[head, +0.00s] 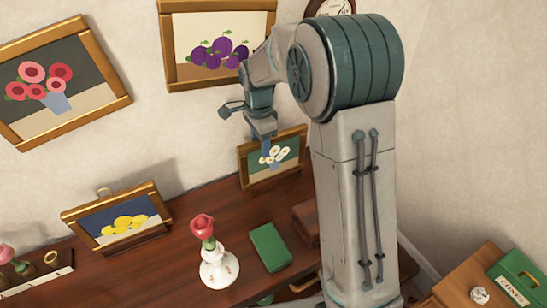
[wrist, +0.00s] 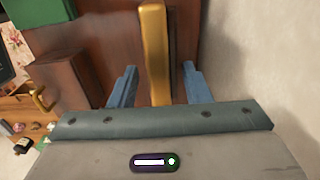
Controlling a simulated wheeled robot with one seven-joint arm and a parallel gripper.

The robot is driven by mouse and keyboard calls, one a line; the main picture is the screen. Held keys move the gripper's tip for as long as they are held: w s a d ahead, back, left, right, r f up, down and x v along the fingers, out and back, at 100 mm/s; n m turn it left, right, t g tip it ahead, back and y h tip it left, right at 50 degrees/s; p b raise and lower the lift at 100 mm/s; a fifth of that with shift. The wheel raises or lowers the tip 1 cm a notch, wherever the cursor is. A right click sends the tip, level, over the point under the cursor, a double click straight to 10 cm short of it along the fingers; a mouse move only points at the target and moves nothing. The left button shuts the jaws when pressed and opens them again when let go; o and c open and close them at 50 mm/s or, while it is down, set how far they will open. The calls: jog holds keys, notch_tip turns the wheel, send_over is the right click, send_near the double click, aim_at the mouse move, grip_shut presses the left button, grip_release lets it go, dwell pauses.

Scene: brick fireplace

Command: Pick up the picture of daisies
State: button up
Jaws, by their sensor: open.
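The picture of daisies (head: 254,179), white flowers on green in a gold frame, stands upright on the brown wooden surface against the wall in the head view. My gripper (head: 266,146) is at its top edge and covers a small part of it. In the wrist view, the gold frame (wrist: 154,45) shows edge-on between the two blue fingers of my gripper (wrist: 159,84). The fingers are apart, with a gap on each side of the frame. How deep the frame sits between them is hard to tell.
A green book (head: 270,247), a brown box (head: 306,220) and a white vase with a red rose (head: 219,268) stand near the picture. A lemon picture (head: 118,215) is farther left. The wall (wrist: 250,50) is close on the right in the wrist view.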

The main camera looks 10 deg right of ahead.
grip_shut()
jog(key=shift+r, duration=0.1)
